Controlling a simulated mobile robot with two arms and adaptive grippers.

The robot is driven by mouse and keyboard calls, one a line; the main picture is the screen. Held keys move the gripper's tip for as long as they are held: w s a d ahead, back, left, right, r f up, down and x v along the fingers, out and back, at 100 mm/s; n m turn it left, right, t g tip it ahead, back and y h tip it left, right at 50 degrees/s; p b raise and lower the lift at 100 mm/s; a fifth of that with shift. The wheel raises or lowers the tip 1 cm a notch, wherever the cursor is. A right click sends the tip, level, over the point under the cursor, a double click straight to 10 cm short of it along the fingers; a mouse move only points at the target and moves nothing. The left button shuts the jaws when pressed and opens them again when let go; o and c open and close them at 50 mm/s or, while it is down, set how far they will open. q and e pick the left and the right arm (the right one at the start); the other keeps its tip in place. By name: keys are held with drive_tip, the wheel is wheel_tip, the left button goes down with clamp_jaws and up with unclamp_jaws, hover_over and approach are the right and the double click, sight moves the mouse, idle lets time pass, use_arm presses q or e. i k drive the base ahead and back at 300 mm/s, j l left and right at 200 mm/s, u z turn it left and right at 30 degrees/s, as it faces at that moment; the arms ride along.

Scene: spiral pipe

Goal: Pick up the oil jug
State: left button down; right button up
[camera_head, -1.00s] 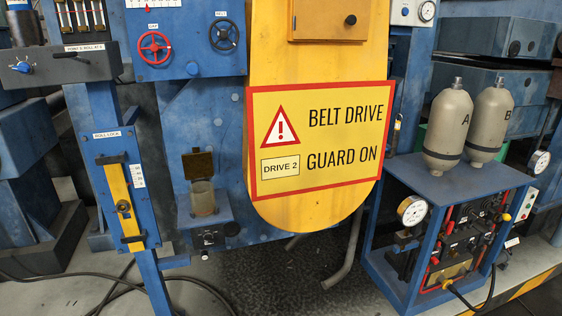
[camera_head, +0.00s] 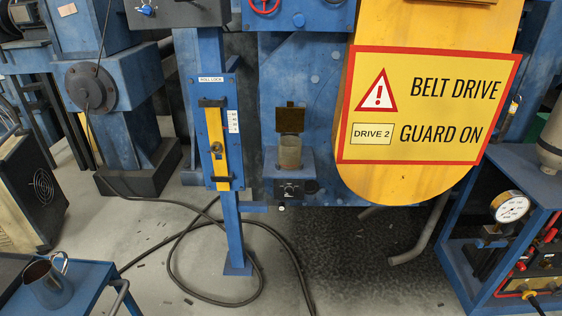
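A grey-blue metal jug (camera_head: 49,283) with an open top and a handle stands upright on a blue cart (camera_head: 92,284) at the lower left of the head view. It looks like the oil jug. Its open mouth faces up and its inside is dark. Neither of my grippers shows in the head view.
A yellow belt drive guard (camera_head: 420,180) hangs at the right, with bent grey pipes below it. A blue post with a roll lock (camera_head: 217,145) stands in the middle. Black cables (camera_head: 185,235) lie on the floor. A small oil cup (camera_head: 289,152) sits on a blue bracket.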

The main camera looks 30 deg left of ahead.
sight(50, 287)
drive_tip(key=u, duration=2.55)
drive_tip(key=l+z, duration=0.2)
drive_tip(key=l, duration=0.1)
